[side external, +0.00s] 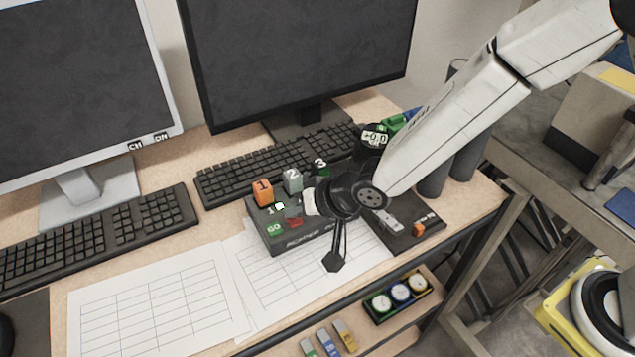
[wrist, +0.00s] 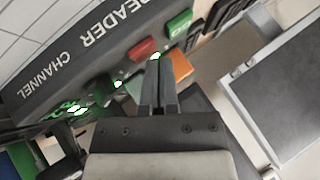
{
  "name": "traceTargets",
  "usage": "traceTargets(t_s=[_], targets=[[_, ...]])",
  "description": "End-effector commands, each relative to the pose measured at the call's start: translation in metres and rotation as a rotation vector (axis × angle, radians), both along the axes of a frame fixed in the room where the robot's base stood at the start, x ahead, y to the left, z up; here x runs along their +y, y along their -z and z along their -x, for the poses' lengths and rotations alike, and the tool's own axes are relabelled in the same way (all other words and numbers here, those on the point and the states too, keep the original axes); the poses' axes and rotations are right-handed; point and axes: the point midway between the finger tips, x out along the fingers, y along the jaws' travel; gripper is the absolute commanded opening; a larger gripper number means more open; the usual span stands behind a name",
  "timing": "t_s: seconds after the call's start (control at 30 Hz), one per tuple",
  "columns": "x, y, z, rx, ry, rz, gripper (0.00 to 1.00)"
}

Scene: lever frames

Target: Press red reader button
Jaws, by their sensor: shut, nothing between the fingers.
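The dark reader box (side external: 310,240) sits on the desk, partly covered by my gripper (side external: 318,200) in the side view. Its red button (side external: 294,222) is next to the green GO button (side external: 274,229). In the wrist view, the reader box (wrist: 75,62) fills the upper left. The red button (wrist: 142,48) is just beyond and slightly left of my gripper's tips (wrist: 158,62), and the green button (wrist: 178,22) is farther up. My gripper is shut and empty. Whether its tips touch anything, I cannot tell.
Orange block 1 (side external: 262,192), grey block 2 (side external: 292,181) and dark green block 3 (side external: 320,168) are along the box's back. A keyboard (side external: 275,165) and monitor (side external: 300,60) are behind. Paper sheets (side external: 160,305) lie in front. A dark pad (side external: 410,232) is at right.

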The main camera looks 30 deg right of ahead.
Motion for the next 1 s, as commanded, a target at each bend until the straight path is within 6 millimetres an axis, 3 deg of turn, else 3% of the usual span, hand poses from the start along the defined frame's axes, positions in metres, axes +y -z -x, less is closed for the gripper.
traceTargets(t_s=[1.0], targets=[[0.0,0.0075,0.0002,0.001,-0.001,0.0,0.0]])
